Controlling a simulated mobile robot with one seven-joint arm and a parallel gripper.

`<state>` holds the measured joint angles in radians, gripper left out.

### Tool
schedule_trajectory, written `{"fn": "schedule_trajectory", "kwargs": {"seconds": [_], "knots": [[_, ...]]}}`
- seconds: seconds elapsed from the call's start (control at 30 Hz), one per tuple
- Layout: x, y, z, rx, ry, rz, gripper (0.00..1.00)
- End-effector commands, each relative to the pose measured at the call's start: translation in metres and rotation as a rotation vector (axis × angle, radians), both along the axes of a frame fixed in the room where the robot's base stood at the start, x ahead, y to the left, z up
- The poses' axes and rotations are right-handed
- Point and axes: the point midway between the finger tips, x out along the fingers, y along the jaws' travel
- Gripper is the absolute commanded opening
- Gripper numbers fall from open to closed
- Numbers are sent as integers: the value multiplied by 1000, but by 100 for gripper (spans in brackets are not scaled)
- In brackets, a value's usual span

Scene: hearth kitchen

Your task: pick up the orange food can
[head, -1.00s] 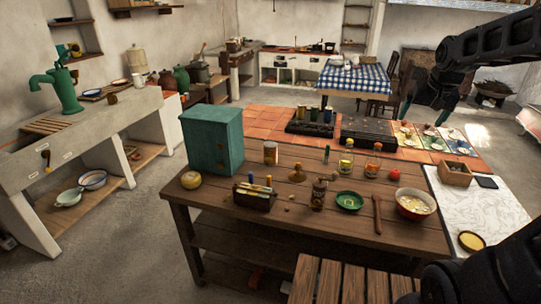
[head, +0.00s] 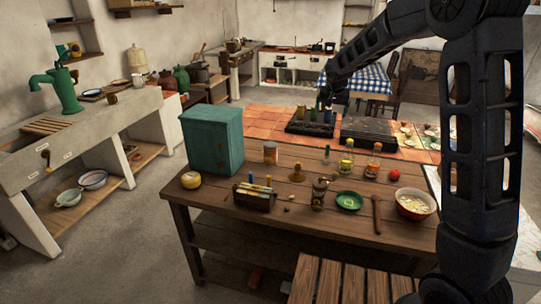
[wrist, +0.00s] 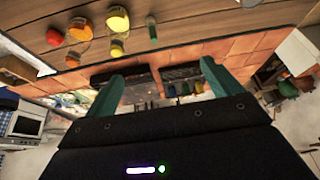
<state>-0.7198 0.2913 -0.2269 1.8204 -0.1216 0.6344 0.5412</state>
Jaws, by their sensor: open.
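A brown wooden object (head: 297,173) and a tool caddy (head: 254,197) are nearer the front.

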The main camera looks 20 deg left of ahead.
Motion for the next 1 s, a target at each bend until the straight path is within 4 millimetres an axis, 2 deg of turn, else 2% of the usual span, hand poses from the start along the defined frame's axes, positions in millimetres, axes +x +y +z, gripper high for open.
{"fn": "schedule_trajectory", "kwargs": {"seconds": [0.03,0.3,0.5,0.6,0.7,0.8,1.0], "knots": [[5,21,-13,-7,-3,11,90],[24,123,-75,-23,-36,48,90],[24,199,-125,-34,-69,87,90],[21,230,-147,-37,-82,103,90],[17,252,-163,-38,-93,115,90],[15,265,-172,-38,-99,123,90],[18,270,-184,-40,-101,124,90]]}}
